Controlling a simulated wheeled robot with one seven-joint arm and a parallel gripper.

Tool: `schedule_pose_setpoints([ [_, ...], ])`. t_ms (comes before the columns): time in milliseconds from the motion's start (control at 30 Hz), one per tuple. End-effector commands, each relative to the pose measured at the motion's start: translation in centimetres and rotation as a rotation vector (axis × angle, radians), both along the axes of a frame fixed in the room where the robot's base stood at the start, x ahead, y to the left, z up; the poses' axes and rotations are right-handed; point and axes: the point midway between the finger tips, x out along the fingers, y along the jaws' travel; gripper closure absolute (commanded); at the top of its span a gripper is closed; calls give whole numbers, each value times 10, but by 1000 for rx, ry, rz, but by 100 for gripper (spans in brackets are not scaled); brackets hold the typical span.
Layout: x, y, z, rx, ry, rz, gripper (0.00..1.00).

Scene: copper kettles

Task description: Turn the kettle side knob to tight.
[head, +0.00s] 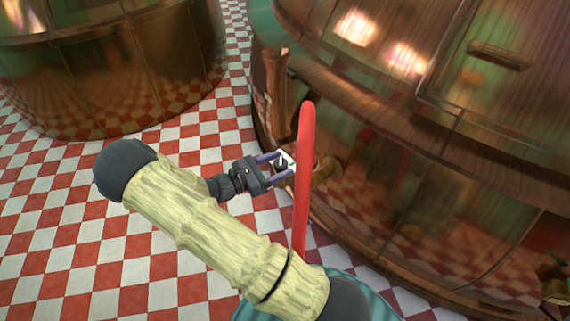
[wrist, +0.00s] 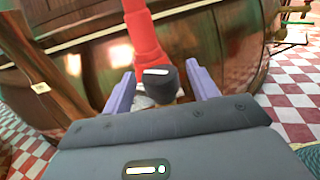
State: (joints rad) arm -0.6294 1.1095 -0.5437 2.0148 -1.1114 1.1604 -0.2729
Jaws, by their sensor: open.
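The large copper kettle (head: 400,150) fills the right of the head view; its curved side also shows in the wrist view (wrist: 210,45). A long red bar (head: 305,140) stands close to its side, in front of a brass fitting (head: 327,168). I take the bar and fitting to be the side knob. The bar also shows in the wrist view (wrist: 144,35). My gripper (head: 286,165) is open, its purple fingers pointing at the bar. A dark block (wrist: 160,76) with a white strip shows between the fingers. Contact is unclear, and the fitting is partly hidden behind the bar.
Another copper kettle (head: 110,65) stands at the upper left. More brass fittings (head: 553,285) sit at the lower right. Red and white checked floor (head: 60,240) lies open at the left.

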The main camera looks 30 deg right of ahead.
Motion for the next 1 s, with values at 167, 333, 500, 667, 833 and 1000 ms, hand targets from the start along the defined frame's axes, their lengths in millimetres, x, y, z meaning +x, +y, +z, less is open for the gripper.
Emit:
schedule_pose_setpoints([
  [167,-1,-21,-1,0,0,-2,41],
  [333,0,-25,0,0,0,1,41],
  [500,0,-25,0,0,0,0,41],
  [667,-1,-26,0,0,0,-2,72],
  [833,-1,-26,0,0,0,-3,86],
  [1000,-1,-26,1,-1,0,-17,86],
])
